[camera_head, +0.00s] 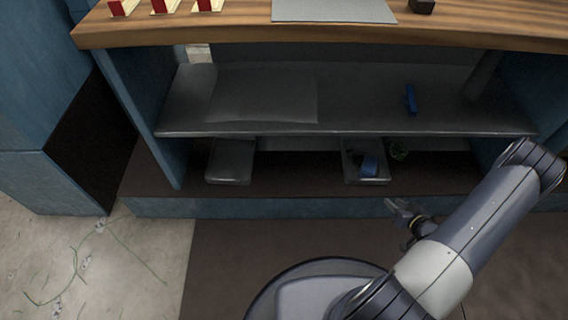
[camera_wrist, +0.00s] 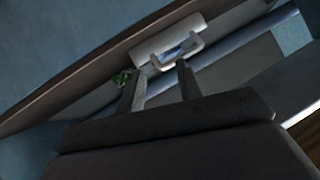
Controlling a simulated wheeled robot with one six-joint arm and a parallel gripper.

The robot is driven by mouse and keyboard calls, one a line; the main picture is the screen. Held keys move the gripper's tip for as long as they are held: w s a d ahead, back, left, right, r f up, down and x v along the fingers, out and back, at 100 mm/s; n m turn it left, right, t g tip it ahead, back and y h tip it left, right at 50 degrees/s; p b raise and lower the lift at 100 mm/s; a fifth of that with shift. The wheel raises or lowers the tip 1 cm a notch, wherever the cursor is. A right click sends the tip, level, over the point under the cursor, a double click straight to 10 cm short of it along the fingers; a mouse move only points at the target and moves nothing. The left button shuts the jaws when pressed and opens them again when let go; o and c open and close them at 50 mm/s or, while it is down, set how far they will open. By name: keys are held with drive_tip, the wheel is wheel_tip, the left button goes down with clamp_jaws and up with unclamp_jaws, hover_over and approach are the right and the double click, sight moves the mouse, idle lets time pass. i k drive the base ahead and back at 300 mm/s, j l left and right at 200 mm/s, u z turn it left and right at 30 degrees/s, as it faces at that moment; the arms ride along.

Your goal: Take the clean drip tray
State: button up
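Two grey trays sit on the low bottom shelf of the counter in the head view. The left tray (camera_head: 229,162) looks empty, with nothing visible in it. The right tray (camera_head: 351,172) has a blue item (camera_head: 368,164) in it. My gripper (camera_head: 396,207) is in front of the shelf, below and right of the right tray. In the wrist view my gripper (camera_wrist: 161,70) has its fingers apart with nothing between them. A pale tray (camera_wrist: 192,46) with something blue in it lies beyond the fingertips. The left tray cannot be made out in the wrist view.
A middle shelf (camera_head: 350,100) overhangs both trays and holds a flat grey sheet and a blue object (camera_head: 410,98). The wooden countertop (camera_head: 240,30) is above. The bottom shelf between the trays is clear.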

sight(233, 166)
drive_tip(key=i+j+z, duration=0.15)
drive_tip(key=j+z, duration=0.15)
drive_tip(key=j, duration=1.25)
drive_tip(key=j+z, duration=0.3)
drive_tip(key=j, duration=1.3)
